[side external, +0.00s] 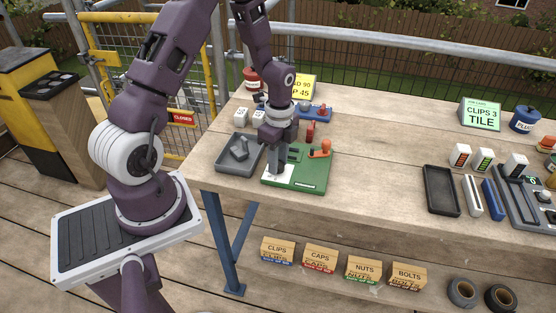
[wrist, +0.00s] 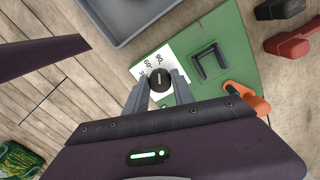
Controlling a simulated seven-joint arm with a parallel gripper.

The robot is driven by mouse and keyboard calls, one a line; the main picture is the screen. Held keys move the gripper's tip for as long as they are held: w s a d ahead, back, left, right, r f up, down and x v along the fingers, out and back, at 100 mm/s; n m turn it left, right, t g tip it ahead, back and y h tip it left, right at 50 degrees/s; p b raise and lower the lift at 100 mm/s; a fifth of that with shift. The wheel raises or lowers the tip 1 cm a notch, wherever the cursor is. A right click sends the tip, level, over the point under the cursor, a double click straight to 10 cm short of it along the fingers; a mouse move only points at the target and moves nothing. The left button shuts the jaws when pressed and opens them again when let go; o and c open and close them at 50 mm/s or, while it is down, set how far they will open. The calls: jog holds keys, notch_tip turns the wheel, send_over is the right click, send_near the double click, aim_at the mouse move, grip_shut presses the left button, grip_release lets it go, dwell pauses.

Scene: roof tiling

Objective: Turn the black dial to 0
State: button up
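The black dial (wrist: 160,80) sits on a white printed patch (wrist: 150,60) of the green board (wrist: 232,50). The numbers 30, 60 and 90 show beside it; a 0 cannot be made out. The dial's white line points up in the wrist view, roughly between 60 and 90. My gripper (wrist: 160,76) has one finger on each side of the dial, with narrow gaps seeming to show. In the side view my gripper (side external: 278,168) points down at the left part of the green board (side external: 312,180), hiding the dial there.
A red handle (side external: 310,130) stands behind. Bare table lies to the right, before the black tray (side external: 440,190).

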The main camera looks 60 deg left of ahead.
jog(key=shift+n, duration=0.4)
grip_shut()
jog(key=n, duration=0.6)
jog(key=shift+n, duration=0.3)
jog(key=n, duration=0.3)
jog(key=shift+n, duration=0.3)
jog(key=n, duration=0.3)
jog(key=shift+s+d+n, duration=0.1)
jog(key=shift+n, duration=0.3)
jog(key=n, duration=0.4)
jog(key=shift+t, duration=0.3)
jog(key=n, duration=0.5)
